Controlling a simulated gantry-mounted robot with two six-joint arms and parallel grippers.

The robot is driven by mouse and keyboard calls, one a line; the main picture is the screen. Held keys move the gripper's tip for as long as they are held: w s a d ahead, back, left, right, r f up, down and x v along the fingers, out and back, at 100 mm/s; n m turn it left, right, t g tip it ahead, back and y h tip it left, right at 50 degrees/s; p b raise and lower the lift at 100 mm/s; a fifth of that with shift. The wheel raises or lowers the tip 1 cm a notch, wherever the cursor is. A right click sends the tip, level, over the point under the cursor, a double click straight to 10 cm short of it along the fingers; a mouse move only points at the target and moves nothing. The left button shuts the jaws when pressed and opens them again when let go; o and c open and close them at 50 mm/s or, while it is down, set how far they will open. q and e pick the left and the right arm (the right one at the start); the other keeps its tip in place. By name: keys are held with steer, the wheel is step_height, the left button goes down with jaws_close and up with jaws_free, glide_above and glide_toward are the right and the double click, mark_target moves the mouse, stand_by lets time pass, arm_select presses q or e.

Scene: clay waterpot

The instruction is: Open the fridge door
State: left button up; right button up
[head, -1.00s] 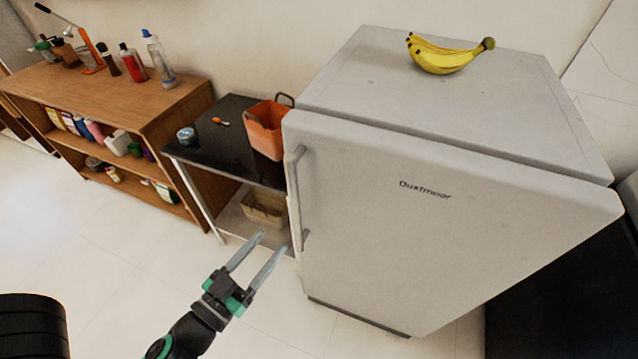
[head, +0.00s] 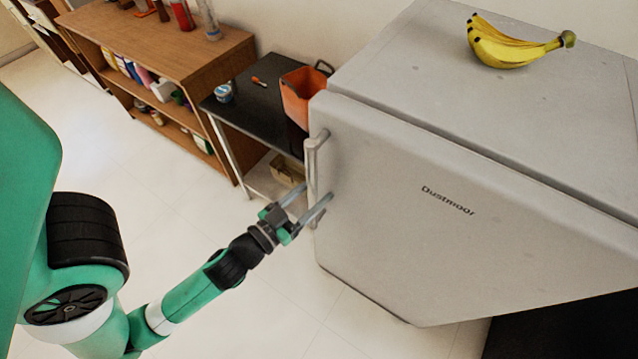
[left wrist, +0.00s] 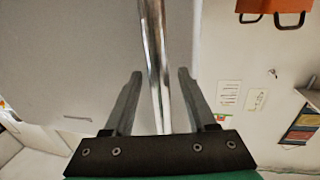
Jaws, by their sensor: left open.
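The white fridge (head: 400,240) stands at the right in the head view, its front door looking closed. A vertical metal bar handle (head: 312,160) runs along the door's left edge. My left gripper (head: 317,192) is open at the lower part of the handle. In the left wrist view the handle (left wrist: 155,50) passes between the two spread fingers (left wrist: 160,73), with a gap visible on each side. Neither finger is seen closed on it. My right gripper is not in view.
Bananas (head: 505,46) lie on the fridge top. A black side table (head: 248,108) with an orange container (head: 298,92) stands close to the left of the fridge. A wooden shelf (head: 165,50) is farther left. The floor (head: 150,190) in front is clear.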

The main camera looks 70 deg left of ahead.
arm_select(q)
steer(key=shift+s, duration=0.1)
steer(key=shift+c, duration=1.1)
jaws_close()
